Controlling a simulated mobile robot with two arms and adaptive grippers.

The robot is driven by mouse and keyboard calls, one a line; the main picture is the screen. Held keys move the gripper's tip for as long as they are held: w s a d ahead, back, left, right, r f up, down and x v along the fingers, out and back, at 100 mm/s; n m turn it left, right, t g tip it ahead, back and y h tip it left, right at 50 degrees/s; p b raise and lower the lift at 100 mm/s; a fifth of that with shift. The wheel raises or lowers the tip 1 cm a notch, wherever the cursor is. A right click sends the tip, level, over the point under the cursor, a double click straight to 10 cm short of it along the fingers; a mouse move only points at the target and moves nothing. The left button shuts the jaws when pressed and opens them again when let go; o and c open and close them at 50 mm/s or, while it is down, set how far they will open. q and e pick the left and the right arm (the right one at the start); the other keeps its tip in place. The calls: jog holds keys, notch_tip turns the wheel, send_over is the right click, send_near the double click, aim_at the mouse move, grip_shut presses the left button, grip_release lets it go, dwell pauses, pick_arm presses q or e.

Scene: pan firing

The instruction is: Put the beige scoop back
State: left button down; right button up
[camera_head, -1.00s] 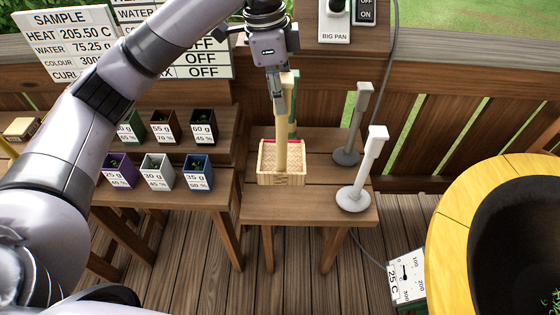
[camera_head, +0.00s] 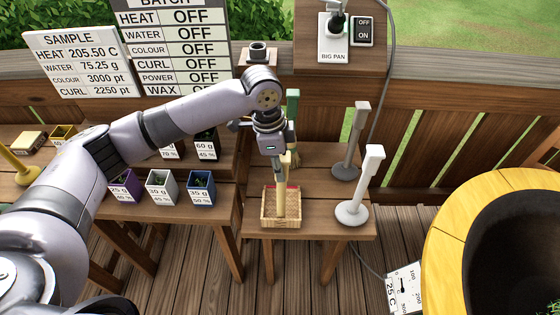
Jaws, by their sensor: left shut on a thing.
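The beige scoop (camera_head: 282,198) is upright, its long handle running down to the woven basket (camera_head: 268,219) on the small wooden table. My left gripper (camera_head: 281,160) comes from above and is shut on the upper part of the beige handle. The scoop's lower end is at the basket; I cannot tell whether it rests on the bottom. My right gripper is not in view.
A green handle (camera_head: 292,105) stands behind my left gripper. Two stands, a grey one (camera_head: 347,160) and a white one (camera_head: 355,210), are right of the basket. Small labelled pots, including a blue one (camera_head: 201,187), stand left. A large yellow-rimmed pan (camera_head: 450,215) is at right.

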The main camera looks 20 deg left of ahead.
pick_arm(q)
jog(key=shift+f, duration=0.1)
jog(key=c, duration=1.3)
grip_release()
jog(key=shift+f, duration=0.1)
jog(key=shift+f+b, duration=0.2)
jog(key=shift+b, duration=0.65)
jog(key=shift+r+b, duration=0.3)
jog(key=shift+b, duration=0.05)
jog(key=r, duration=0.5)
jog(key=a+r+b, duration=0.1)
jog(key=r, duration=0.5)
jog(key=s+a+r, duration=0.1)
jog(key=r, duration=0.5)
jog(key=shift+a+b, duration=0.2)
jog(key=shift+b, duration=0.2)
